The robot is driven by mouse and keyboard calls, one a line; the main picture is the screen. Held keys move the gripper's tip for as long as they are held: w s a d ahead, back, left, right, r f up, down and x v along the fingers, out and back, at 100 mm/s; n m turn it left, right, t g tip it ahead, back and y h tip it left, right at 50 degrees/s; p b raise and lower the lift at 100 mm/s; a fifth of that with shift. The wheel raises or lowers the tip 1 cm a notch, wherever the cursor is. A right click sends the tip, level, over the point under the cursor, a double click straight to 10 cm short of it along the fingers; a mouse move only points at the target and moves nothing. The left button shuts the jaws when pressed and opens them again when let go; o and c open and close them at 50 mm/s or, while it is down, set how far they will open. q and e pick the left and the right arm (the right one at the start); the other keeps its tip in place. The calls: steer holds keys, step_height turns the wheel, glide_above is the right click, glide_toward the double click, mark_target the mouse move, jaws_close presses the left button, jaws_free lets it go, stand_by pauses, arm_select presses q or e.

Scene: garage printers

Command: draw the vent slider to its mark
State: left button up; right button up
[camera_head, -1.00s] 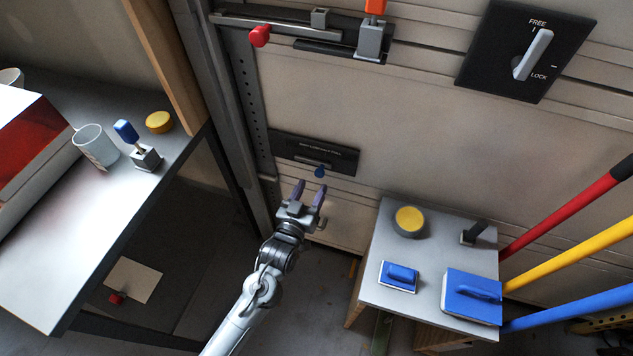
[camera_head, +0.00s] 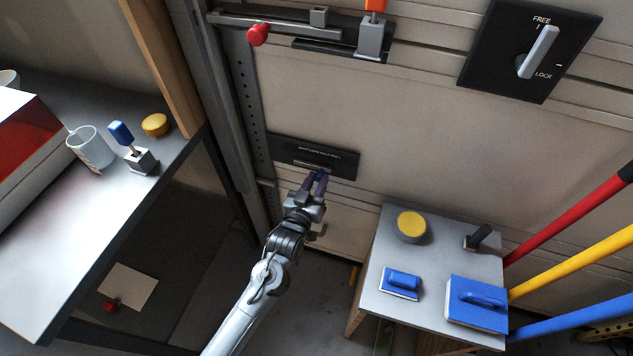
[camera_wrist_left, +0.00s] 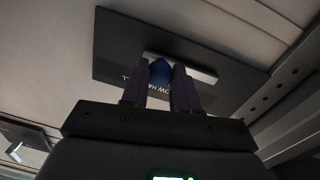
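The plate also shows in the wrist view (camera_wrist_left: 120,45), where the blue knob (camera_wrist_left: 160,72) sits between the two dark fingertips with no clear gap. My left gripper (camera_head: 315,181) is at the knob, its fingers closed in on both sides of it. The fingers hide part of the knob, and I cannot make out a target mark. My right gripper is not in view.
A workbench (camera_head: 60,240) is at left. Above are a red-knobbed bar (camera_head: 258,34) and a FREE/LOCK dial (camera_head: 538,52). Coloured poles lean at right.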

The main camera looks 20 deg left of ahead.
mark_target(301, 165)
arm_select(q)
jaws_close()
steer(key=shift+a+r+p, duration=0.15)
steer(key=shift+a+p, duration=0.2)
steer(key=shift+p, duration=0.1)
steer(key=a+p, duration=0.3)
steer(key=a, duration=0.2)
steer(key=shift+s+a, duration=0.1)
steer(key=shift+s, duration=0.1)
steer(key=shift+a, duration=0.15)
steer(key=shift+f, duration=0.2)
steer(key=o, duration=0.5)
jaws_free()
steer(key=shift+o, duration=1.4)
steer(key=shift+a, duration=0.1)
